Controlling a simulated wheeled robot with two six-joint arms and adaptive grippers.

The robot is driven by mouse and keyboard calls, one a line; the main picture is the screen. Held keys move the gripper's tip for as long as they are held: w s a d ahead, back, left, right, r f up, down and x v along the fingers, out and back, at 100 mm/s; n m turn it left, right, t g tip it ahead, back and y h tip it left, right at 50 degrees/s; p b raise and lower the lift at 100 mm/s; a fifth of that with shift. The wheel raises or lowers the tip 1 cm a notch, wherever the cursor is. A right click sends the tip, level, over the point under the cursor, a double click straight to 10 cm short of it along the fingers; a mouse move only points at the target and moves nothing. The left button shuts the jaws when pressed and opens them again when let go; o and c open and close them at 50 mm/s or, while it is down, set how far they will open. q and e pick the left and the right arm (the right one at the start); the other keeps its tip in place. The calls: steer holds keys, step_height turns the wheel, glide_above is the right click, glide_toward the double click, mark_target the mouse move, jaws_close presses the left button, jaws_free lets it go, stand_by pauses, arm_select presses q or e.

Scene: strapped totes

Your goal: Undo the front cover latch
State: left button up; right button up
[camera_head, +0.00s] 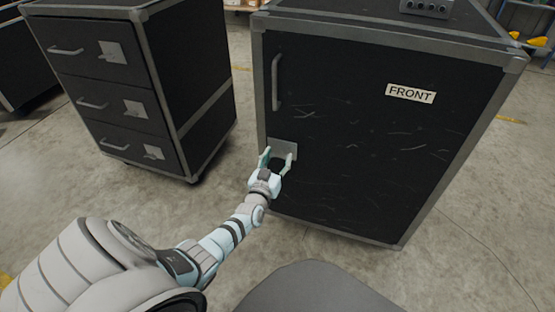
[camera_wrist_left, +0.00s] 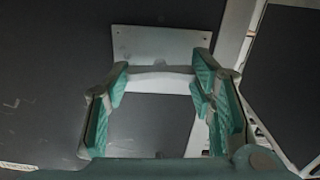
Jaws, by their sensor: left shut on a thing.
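The black case with the FRONT label (camera_head: 412,93) stands upright on the right, its front cover (camera_head: 350,150) facing me. The front cover latch (camera_head: 284,146) is a small grey metal plate at the cover's lower left. My left gripper (camera_head: 277,157) is at this latch with its fingers against it. In the left wrist view the latch plate (camera_wrist_left: 160,42) lies beyond the fingers, and a pale bar of the latch (camera_wrist_left: 160,72) spans between the green-padded fingers (camera_wrist_left: 160,88). The gripper is shut on the latch. My right gripper is not in view.
A vertical handle (camera_head: 277,82) is on the cover above the latch. A black drawer cabinet (camera_head: 95,65) with several handles and latches stands to the left. A grey device (camera_head: 426,8) sits on top of the case. Concrete floor (camera_head: 225,185) lies open between them.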

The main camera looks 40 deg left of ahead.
arm_select(q)
steer(key=shift+n, duration=1)
steer(key=n, duration=0.3)
steer(key=shift+n+b, duration=0.3)
steer(key=shift+f+n+b, duration=0.1)
steer(key=shift+n+b, duration=1)
steer(key=shift+n, duration=4.6)
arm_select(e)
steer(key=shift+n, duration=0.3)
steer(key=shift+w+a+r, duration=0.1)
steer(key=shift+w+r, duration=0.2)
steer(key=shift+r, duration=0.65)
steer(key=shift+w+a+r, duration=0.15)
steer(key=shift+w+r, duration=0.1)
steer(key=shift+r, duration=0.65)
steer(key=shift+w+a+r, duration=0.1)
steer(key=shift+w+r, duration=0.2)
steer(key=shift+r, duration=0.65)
arm_select(q)
steer(key=o, duration=1.2)
steer(key=shift+c, duration=0.2)
